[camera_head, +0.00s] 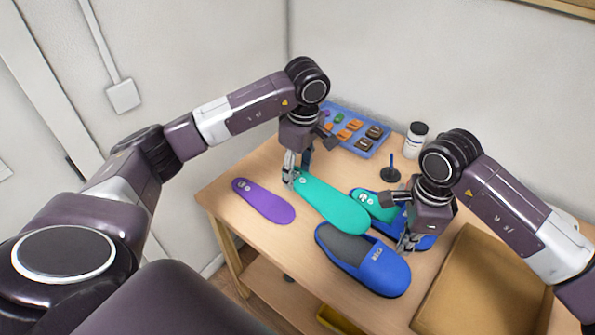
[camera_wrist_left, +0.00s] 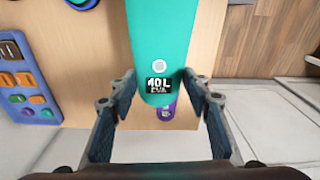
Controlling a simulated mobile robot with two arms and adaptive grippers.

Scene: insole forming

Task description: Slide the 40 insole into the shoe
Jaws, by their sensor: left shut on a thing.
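A teal insole (camera_head: 335,204) is held at its labelled end by my left gripper (camera_head: 296,180). In the left wrist view the insole (camera_wrist_left: 160,40) lies between the two fingers, and its label reads 40 L. The front blue shoe (camera_head: 382,272) lies on the table, with its dark grey opening near the insole's far end. A second blue shoe (camera_head: 424,243) sits behind it, with another teal insole (camera_head: 378,206) partly in it. My right gripper (camera_head: 405,243) is at the shoes; its finger gap is unclear.
A purple insole (camera_head: 264,200) lies on the table (camera_head: 240,237) at the left. A blue tray (camera_head: 366,143) with small coloured pieces, a white bottle (camera_head: 415,138) and a dark stand (camera_head: 391,174) are at the back. A brown open box (camera_head: 480,290) is at the right.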

